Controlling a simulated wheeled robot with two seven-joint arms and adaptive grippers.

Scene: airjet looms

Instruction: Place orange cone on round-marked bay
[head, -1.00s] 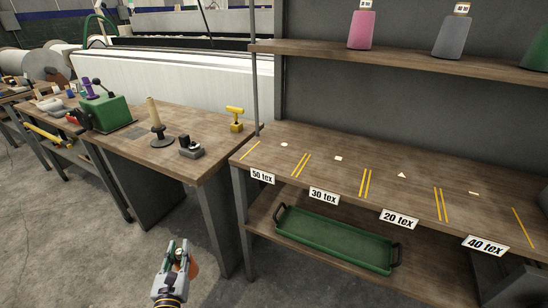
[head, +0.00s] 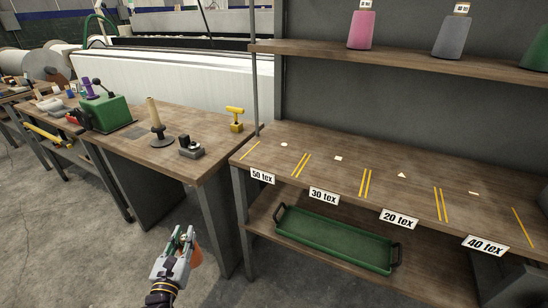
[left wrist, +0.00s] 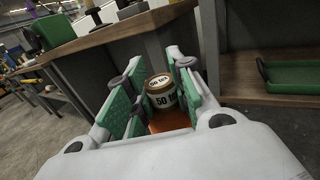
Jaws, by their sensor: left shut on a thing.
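My left gripper (head: 180,243) is low in front of the benches, over the floor, shut on the orange cone (head: 195,256). In the left wrist view the gripper (left wrist: 152,92) has its green pads on both sides of the cone's top, which carries a "50 tex" label (left wrist: 163,98); a little orange of the cone (left wrist: 168,122) shows below. The bay bench (head: 318,157) stands to the right, with yellow lines between bays. The round white mark (head: 284,144) is in the leftmost bay, above the "50 tex" sign (head: 262,176). That bay is empty. My right gripper is not in view.
Pink (head: 362,30), grey (head: 454,36) and green cones stand on the upper shelf (head: 400,62). A green tray (head: 335,240) lies on the lower shelf. The left bench (head: 185,127) holds a spindle stand (head: 157,120) and a yellow tool (head: 235,118).

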